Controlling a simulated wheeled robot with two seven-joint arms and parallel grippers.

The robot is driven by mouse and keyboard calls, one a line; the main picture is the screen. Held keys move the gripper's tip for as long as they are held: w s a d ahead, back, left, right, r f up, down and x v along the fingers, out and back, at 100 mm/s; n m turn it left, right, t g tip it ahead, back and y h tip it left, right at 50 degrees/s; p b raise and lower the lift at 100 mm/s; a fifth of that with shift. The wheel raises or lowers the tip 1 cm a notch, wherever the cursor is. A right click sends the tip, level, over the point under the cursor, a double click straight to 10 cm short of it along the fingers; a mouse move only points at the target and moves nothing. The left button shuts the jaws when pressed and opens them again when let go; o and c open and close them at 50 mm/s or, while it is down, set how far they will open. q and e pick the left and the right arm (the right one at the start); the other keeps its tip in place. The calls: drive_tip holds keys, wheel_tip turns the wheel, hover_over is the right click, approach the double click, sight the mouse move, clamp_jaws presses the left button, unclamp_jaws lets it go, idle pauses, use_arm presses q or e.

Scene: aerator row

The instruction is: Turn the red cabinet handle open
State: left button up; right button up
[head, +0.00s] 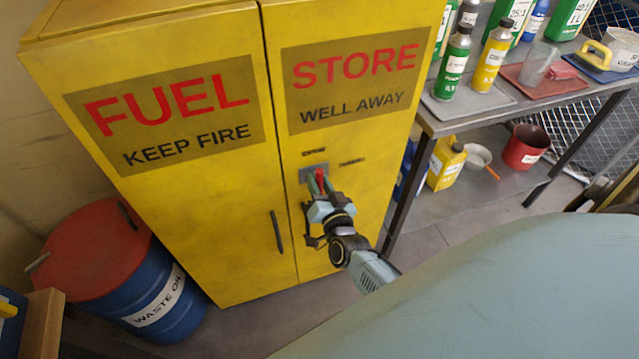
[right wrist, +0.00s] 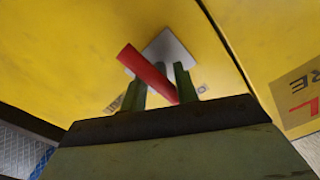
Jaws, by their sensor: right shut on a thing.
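The yellow fuel cabinet (head: 215,200) has two closed doors, marked FUEL and STORE. The red handle (head: 320,178) sits on a grey plate (head: 308,170) on the right door, near the seam. In the right wrist view the red handle (right wrist: 148,74) lies slanted across the picture, in front of the pale plate (right wrist: 172,52). My right gripper (head: 321,188) is at the handle. In the right wrist view its two green fingers (right wrist: 159,90) stand on either side of the handle, shut on it. The handle's lower end is partly hidden by the gripper. My left gripper is not in view.
A blue waste oil drum (head: 160,295) with a red lid stands left of the cabinet. A metal bench (head: 480,115) with bottles and trays stands at the right, close to the cabinet. A black bar handle (head: 276,231) is on the left door.

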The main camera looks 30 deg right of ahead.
drive_tip(key=shift+o, duration=0.2)
drive_tip(key=shift+m, duration=0.5)
drive_tip(key=o, duration=0.9)
drive_tip(key=p+v, duration=0.1)
drive_tip(key=v, duration=1.2)
drive_tip(key=shift+s+a, duration=0.15)
